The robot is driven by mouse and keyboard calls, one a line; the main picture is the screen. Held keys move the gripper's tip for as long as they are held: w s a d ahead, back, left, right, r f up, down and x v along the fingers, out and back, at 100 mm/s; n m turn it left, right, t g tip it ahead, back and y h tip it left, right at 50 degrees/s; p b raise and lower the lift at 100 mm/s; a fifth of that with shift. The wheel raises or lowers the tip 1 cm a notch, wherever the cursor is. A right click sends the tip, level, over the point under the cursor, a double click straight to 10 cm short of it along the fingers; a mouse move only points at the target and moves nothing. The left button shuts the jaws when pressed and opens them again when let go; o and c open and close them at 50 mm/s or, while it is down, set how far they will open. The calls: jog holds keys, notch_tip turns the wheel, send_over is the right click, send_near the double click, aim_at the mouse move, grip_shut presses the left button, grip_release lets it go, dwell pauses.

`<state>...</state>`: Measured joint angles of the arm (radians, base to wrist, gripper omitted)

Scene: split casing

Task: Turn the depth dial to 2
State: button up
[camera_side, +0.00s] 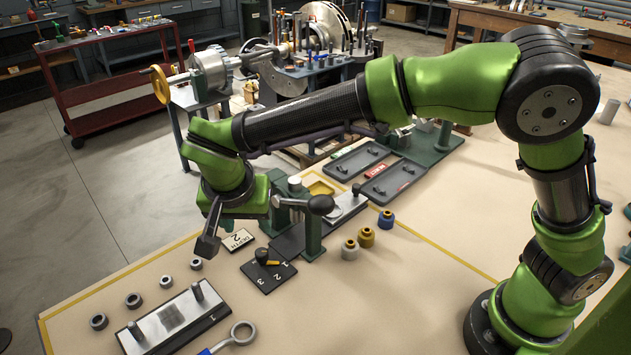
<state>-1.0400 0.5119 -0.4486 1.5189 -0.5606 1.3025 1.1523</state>
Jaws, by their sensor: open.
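The depth dial is a black plate (268,275) marked 1, 2 and 3, lying on the bench. Its dark knob (262,256) has a yellow pointer, which appears to face the 1. A pale card (238,240) reading "DEPTH 2" lies just behind the dial. My gripper (208,245) hangs in the air to the left of the card and dial, apart from the knob. It is open, with nothing seen in it; one dark finger shows and the other is mostly hidden.
A green press with a black-knobbed lever (320,205) stands close behind and right of the dial. Grey, yellow and blue bushings (366,237) stand to its right. A metal plate with two pins (172,318), dark rings (133,300) and a blue-handled ring tool (241,334) lie in front.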

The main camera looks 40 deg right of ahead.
aim_at(261, 251)
jog(key=x, duration=1.4)
jog(key=shift+w+d+f, duration=0.1)
jog(key=shift+f, duration=0.15)
grip_shut()
jog(key=shift+m, duration=0.3)
jog(key=m, duration=0.2)
jog(key=m+g+h, duration=0.1)
jog(key=m, duration=0.1)
jog(key=shift+w+g, duration=0.15)
jog(key=shift+g, duration=0.15)
jog(key=shift+r+m+g, duration=0.1)
jog(key=shift+m+g, duration=0.6)
jog(key=shift+m, duration=1.4)
